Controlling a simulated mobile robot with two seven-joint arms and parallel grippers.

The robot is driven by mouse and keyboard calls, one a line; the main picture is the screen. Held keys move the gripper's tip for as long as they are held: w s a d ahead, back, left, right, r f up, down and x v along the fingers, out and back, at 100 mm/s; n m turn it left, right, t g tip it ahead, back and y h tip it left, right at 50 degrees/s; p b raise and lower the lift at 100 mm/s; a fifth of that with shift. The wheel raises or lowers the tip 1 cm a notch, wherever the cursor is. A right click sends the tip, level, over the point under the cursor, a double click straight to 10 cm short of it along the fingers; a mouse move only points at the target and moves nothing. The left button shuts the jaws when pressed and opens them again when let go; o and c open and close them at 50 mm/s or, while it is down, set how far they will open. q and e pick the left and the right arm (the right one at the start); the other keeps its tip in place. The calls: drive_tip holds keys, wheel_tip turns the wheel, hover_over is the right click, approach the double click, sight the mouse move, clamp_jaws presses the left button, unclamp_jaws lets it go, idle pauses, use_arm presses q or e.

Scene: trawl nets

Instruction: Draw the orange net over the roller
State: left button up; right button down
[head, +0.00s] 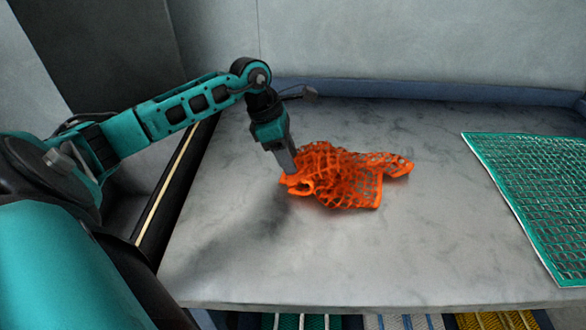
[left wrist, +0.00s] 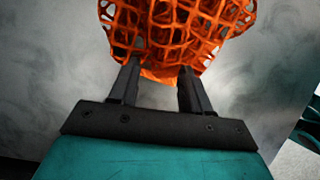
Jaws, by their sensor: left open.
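The orange net (head: 345,180) lies crumpled in a loose heap on the grey marbled table, left of its middle. My left gripper (head: 291,172) points down at the near left end of the net. In the left wrist view, the open fingers (left wrist: 157,88) stand apart, with their tips at the net's edge. The net (left wrist: 180,30) fills the space beyond the tips there. I cannot tell whether the fingertips touch the mesh. I see no roller in either view. My right gripper is not in view.
A flat green net panel (head: 535,190) with a pale edge lies on the right of the table (head: 400,260). A blue ledge (head: 420,91) runs along the back wall. Several coloured ropes (head: 395,321) show below the front edge. The table's front is clear.

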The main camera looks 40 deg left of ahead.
use_arm(q)
drive_tip(key=shift+f, duration=0.15)
idle(0.3)
drive_tip(key=shift+b+x, duration=0.7)
drive_tip(key=shift+x, duration=0.15)
drive_tip(key=shift+d, duration=0.1)
drive_tip(key=shift+c, duration=0.5)
clamp_jaws()
wheel_tip(320, 180, up, 7)
drive_tip(key=p, duration=0.4)
drive_tip(key=shift+p, duration=0.35)
